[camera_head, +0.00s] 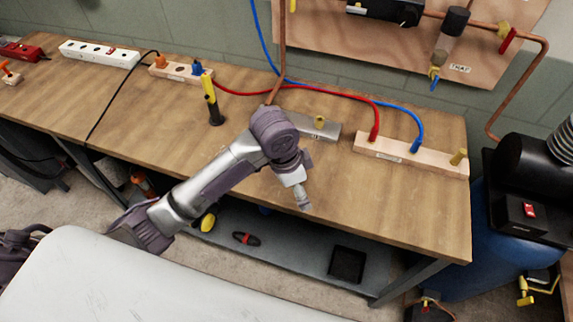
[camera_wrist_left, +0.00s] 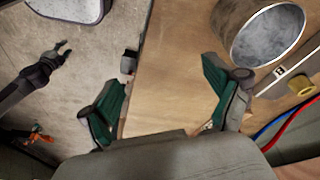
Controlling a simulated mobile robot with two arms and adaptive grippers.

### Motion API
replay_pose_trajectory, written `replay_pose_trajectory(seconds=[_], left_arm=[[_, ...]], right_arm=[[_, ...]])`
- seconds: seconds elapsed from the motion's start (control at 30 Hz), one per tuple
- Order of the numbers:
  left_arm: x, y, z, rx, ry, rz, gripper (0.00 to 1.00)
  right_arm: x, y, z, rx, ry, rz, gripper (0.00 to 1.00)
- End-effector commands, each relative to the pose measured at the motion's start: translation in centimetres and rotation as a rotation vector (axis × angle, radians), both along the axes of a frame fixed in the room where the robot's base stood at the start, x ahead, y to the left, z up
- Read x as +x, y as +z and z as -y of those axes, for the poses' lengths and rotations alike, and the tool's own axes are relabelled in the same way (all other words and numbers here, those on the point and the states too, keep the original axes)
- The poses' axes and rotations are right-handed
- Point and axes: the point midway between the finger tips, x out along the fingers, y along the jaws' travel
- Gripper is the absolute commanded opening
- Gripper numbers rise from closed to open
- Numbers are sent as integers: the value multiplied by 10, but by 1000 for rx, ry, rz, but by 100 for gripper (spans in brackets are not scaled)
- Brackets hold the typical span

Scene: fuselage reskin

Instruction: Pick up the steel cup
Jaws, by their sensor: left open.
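The steel cup (camera_wrist_left: 268,32) shows at the upper right of the left wrist view, its round open mouth facing the camera. It stands on the wooden bench (camera_wrist_left: 175,35), outside my left gripper's fingers and apart from them. In the head view the cup is not visible, probably hidden behind my left arm. My left gripper (camera_wrist_left: 175,80) is open and empty over the bench's front edge; it also shows in the head view (camera_head: 301,195), seen small and from above. A dark claw, apparently my right gripper (camera_wrist_left: 60,50), shows at the left of the wrist view; its jaw state is unclear.
A metal block with a brass knob (camera_head: 320,122) lies near the cup. A wooden block (camera_head: 400,155) holds red and blue cable ends. A yellow-and-black tool (camera_head: 212,102) stands on the bench. Under it, a shelf (camera_head: 290,250) holds a black tray. The bench's front right is clear.

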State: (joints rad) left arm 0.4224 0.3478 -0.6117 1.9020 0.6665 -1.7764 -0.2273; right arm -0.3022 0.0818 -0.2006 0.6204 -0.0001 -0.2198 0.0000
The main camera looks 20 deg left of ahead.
Motion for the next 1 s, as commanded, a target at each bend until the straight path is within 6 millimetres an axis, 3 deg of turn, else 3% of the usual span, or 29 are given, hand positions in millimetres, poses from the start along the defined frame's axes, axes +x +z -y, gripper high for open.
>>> replay_pose_trajectory(seconds=[0.3,0.5,0.57,1.0], left_arm=[[64,79,-43,193,-187,-52,90],[76,103,-59,240,-216,-81,90],[76,99,-60,242,-218,-86,90],[76,26,-60,240,-218,-84,90]], right_arm=[[0,2,0,-1,0,-1,40],[1,3,0,-1,0,1,40],[1,4,0,-1,0,1,40],[2,15,-1,2,-2,2,40]])
